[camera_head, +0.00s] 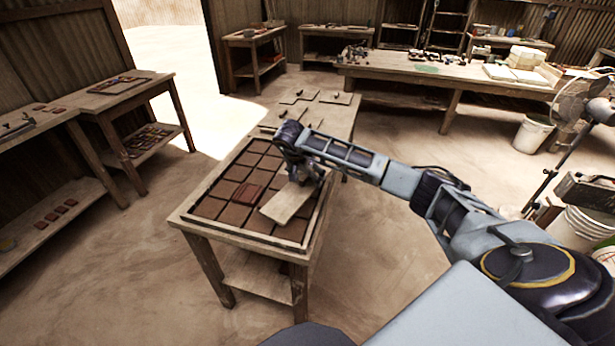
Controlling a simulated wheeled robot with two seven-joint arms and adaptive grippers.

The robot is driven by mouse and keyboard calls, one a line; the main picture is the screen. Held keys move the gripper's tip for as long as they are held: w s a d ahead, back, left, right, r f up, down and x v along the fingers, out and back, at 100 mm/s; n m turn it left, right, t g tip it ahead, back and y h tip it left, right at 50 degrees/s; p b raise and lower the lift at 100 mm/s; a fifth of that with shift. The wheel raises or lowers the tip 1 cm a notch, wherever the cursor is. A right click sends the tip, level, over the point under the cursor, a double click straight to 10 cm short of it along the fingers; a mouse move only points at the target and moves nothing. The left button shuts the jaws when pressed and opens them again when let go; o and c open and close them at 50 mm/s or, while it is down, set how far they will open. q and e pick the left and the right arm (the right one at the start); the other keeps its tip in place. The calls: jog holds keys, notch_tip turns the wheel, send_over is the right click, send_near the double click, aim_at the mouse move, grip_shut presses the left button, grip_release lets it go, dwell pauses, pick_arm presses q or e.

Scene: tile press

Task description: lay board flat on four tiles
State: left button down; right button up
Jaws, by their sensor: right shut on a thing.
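A framed grid of brown tiles (210,208) covers the front of a wooden table. A pale wooden board (285,206) is over the right part of the grid, its far end under my right gripper (303,178). My right gripper is shut on the board. I cannot tell whether the board touches the tiles or is held just above them. My left gripper is not in view.
Side benches (125,95) with tiles stand at left. A long workbench (440,75) runs along the back. A fan (590,105) and buckets (532,133) stand at right. The floor around the table is clear.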

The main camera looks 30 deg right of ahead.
jog(key=shift+a+r+n, duration=0.15)
jog(key=shift+a+n, duration=0.05)
jog(key=shift+n, duration=0.1)
jog(key=shift+w+d+n, duration=0.1)
jog(key=shift+w+n, duration=0.05)
jog(key=shift+n, duration=0.15)
jog(key=shift+w+n+t, duration=0.15)
jog(key=shift+n+t, duration=0.15)
jog(key=shift+t, duration=0.1)
jog(key=shift+n+y, duration=0.3)
jog(key=shift+n, duration=0.1)
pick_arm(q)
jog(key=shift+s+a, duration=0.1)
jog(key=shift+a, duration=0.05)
